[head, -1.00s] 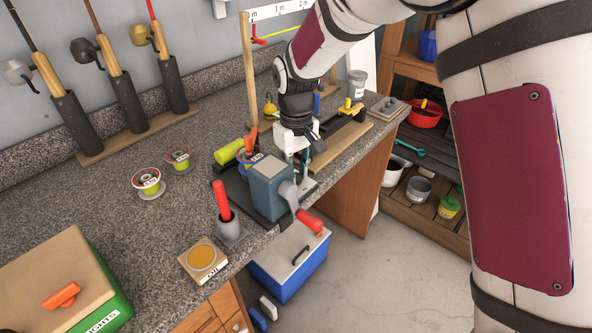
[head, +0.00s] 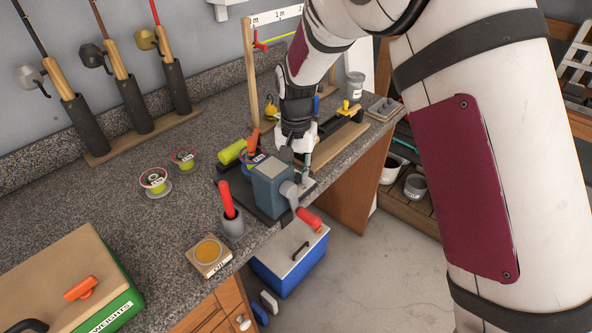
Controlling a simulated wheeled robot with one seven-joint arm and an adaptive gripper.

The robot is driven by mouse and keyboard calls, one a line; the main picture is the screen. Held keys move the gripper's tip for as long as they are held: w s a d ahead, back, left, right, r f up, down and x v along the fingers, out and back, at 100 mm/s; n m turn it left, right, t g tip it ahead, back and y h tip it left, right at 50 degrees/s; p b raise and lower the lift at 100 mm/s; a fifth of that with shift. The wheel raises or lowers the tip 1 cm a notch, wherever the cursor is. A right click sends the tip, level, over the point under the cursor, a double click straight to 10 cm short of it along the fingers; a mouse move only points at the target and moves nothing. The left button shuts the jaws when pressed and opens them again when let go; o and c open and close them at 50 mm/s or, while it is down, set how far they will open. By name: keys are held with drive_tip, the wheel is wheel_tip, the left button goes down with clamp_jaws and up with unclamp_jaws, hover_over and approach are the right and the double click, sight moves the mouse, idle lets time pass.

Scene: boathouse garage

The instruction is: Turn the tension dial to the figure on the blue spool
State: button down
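A blue-grey winder housing (head: 271,187) with a red-handled crank (head: 309,220) stands at the bench's front edge. A spool with a blue rim (head: 247,158) shows partly behind it; its figure is too small to read. My gripper (head: 305,165) points down just behind and right of the housing, low over the winder's base. Its fingers are partly hidden by the housing, so I cannot tell whether they are apart or touch anything. No tension dial can be made out; that side of the winder is covered by the housing and gripper.
Two other spools (head: 155,181) (head: 184,157) lie on the bench to the left. A red-handled tool in a grey cup (head: 232,222), a tin on a wooden block (head: 208,253) and a green weights box (head: 113,305) stand nearer. A wooden rack post (head: 250,85) rises behind.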

drive_tip(key=shift+a+m, duration=0.1)
drive_tip(key=shift+m, duration=0.7)
drive_tip(key=c, duration=1.3)
unclamp_jaws()
drive_tip(key=shift+r, duration=0.1)
wheel_tip(320, 180, up, 12)
drive_tip(key=shift+f, duration=0.1)
